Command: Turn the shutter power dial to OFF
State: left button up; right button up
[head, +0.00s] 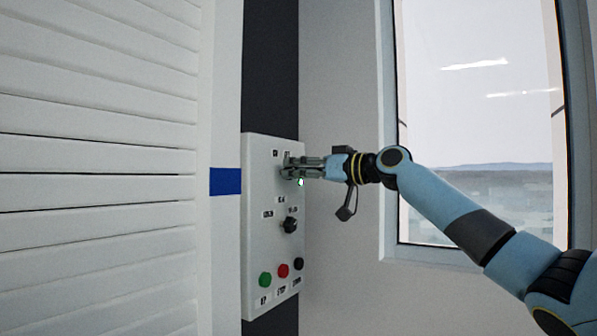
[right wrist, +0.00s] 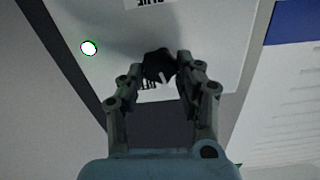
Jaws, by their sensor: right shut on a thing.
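The grey control panel (head: 262,210) is mounted upright on the wall, right of the shutter. My right gripper (head: 288,167) is at its upper part and hides the upper dial there in the head view. In the right wrist view, the fingertips of my right gripper (right wrist: 161,70) are closed around this black dial (right wrist: 157,64). A pale mark shows on the dial's near edge; its setting cannot be read. A lit green lamp (head: 300,182) is beside the fingers, and it also shows in the right wrist view (right wrist: 89,48). My left gripper is not in view.
A second black dial (head: 290,225) sits lower on the panel. Below it are a green button (head: 265,279), a red button (head: 283,270) and a black button (head: 298,263). The white slatted shutter (head: 95,170) is at the left, a window (head: 480,120) at the right.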

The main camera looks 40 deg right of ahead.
jog(key=shift+d+m+p, duration=0.15)
jog(key=shift+m+p, duration=0.8)
jog(key=shift+m, duration=3.15)
jog(key=o, duration=1.1)
jog(key=shift+o, duration=0.2)
jog(key=v, duration=0.7)
jog(key=shift+s, duration=0.2)
jog(key=shift+d, duration=0.15)
